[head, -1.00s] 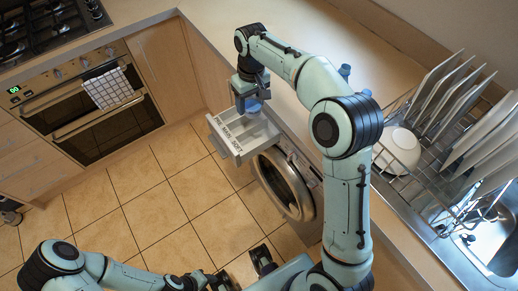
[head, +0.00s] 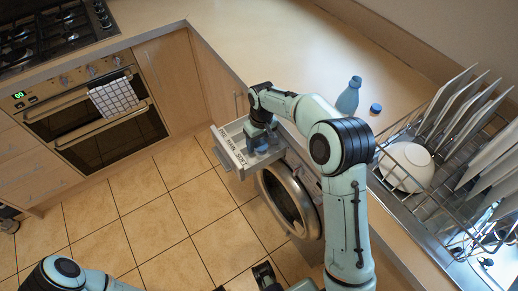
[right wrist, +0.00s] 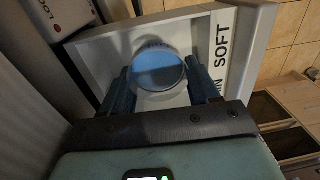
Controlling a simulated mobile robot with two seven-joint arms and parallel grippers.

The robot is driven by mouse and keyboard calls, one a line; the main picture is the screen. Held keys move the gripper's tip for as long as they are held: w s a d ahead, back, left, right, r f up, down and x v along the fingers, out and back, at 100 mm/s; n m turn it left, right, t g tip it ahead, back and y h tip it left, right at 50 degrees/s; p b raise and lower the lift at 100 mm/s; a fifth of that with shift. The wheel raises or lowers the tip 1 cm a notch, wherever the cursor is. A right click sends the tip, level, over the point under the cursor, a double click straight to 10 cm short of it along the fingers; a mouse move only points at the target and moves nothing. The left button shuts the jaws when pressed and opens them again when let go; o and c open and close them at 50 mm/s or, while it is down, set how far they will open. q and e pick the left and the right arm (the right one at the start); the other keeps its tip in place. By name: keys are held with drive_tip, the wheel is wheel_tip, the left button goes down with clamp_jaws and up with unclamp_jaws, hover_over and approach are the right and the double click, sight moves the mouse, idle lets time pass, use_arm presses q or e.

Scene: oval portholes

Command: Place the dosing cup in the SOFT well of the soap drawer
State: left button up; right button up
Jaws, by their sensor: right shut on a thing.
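The soap drawer (head: 231,149) is pulled out above the washing machine door, its front lettered PRE, MAIN and SOFT. My right gripper (head: 258,140) reaches down into the drawer from above. In the right wrist view the gripper (right wrist: 160,82) is shut on the round blue dosing cup (right wrist: 158,68), one finger on each side. The cup is over or within the drawer (right wrist: 255,50), near the SOFT and MAIN lettering. I cannot tell whether it touches the well's floor. My gripper mostly hides the cup in the head view.
A blue bottle (head: 348,96) and a blue cap (head: 375,109) stand on the worktop (head: 300,65). A dish rack (head: 430,185) with plates and a white bowl (head: 406,166) is at the right. The washing machine's round door (head: 290,203) is below the drawer.

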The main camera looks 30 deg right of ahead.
sight(259, 150)
drive_tip(key=shift+f, duration=2.1)
drive_tip(key=shift+f, duration=0.2)
drive_tip(key=o, duration=0.8)
drive_tip(key=r, duration=0.8)
drive_tip(key=r+p, duration=0.1)
drive_tip(key=r, duration=0.3)
drive_tip(key=shift+d+r, duration=0.2)
drive_tip(key=shift+d, duration=0.15)
